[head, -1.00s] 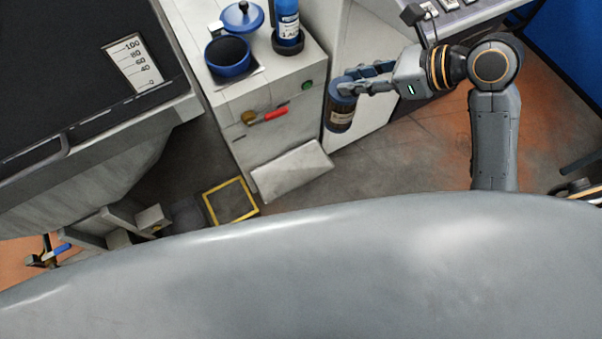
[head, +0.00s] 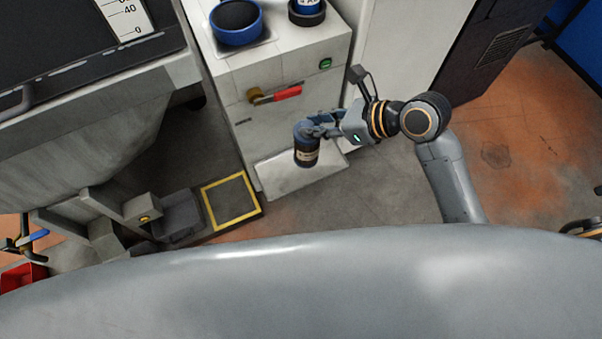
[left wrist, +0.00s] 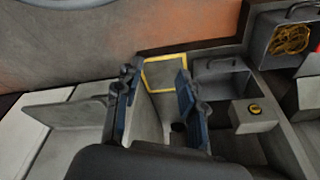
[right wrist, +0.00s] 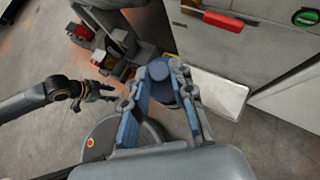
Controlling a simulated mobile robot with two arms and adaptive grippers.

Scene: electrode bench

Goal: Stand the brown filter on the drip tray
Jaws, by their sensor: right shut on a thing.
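The brown filter (head: 306,155) is a dark cylinder with a blue top and a pale label. My right gripper (head: 312,132) is shut on its top and holds it roughly upright. In the head view the filter appears over the pale flat drip tray (head: 274,181) at the cabinet's foot; I cannot tell if they touch. In the right wrist view the blue top (right wrist: 160,71) sits between the fingers, and the drip tray (right wrist: 218,92) shows to the right. My left gripper (left wrist: 156,70) is open and empty in the left wrist view.
The pale cabinet (head: 245,140) rises behind the drip tray, with a red-handled valve (head: 275,94) sticking out and a green button (head: 325,63). A yellow-edged square (head: 212,188) lies left of the tray. Clear floor (head: 385,200) is to the right.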

